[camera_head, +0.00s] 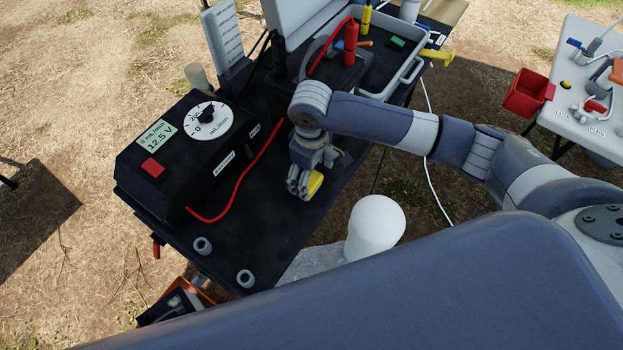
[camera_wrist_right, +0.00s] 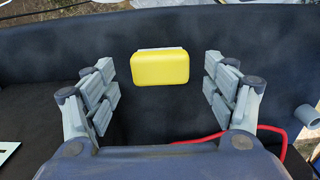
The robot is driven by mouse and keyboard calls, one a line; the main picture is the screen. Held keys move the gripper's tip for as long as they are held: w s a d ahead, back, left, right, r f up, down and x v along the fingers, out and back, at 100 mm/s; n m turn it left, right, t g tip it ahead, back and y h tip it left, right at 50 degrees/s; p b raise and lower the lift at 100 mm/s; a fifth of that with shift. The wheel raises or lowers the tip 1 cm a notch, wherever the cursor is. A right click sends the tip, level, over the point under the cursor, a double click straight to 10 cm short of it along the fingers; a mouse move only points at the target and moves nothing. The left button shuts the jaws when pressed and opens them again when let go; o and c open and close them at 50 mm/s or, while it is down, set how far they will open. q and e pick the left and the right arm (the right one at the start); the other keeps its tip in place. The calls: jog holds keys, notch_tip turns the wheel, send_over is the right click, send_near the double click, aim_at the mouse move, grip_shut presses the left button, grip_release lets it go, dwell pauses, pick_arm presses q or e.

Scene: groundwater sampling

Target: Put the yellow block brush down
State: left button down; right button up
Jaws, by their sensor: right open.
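The yellow block brush (camera_head: 315,184) lies on the dark table (camera_head: 268,222), near its edge, under my right gripper in the head view. In the right wrist view the brush (camera_wrist_right: 159,67) shows its yellow face, with a thin pale strip along its far edge. My right gripper (camera_head: 302,190) is open. In the right wrist view its fingers (camera_wrist_right: 161,85) stand wide apart on either side of the brush, with a clear gap on both sides and no contact. My left gripper is not in view.
A black pump box (camera_head: 190,150) with a dial stands left of the gripper. A red cable (camera_head: 240,180) runs along the table beside it. Two small grey rings (camera_head: 202,245) (camera_head: 245,279) lie nearer. A grey tray (camera_head: 412,68) stands behind. Bare tabletop lies between the rings and brush.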

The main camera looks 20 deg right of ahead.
aim_at(311, 182)
notch_tip(311, 182, up, 8)
jog(key=shift+r, duration=0.2)
dwell(0.5)
jog(key=s+a+f+t+y, duration=0.2)
jog(key=s+a+f+y, duration=0.25)
jog(key=s+a, duration=0.25)
jog(key=s+d+f+m+t+h, duration=0.1)
jog(key=s+d+f+m+h, duration=0.15)
jog(key=s+d, duration=0.4)
jog(key=s+d+f+m+h, duration=0.1)
jog(key=s+d+f+m, duration=0.15)
jog(key=s+d, duration=0.35)
notch_tip(311, 182, down, 26)
jog(key=d+g, duration=0.1)
jog(key=d, duration=0.1)
jog(key=s+d+f+g, duration=0.1)
jog(key=s+d+f, duration=0.1)
jog(key=s+f, duration=1.4)
jog(key=shift+s+d+h, duration=0.3)
jog(key=shift+s+h, duration=0.1)
jog(key=shift+s, duration=0.4)
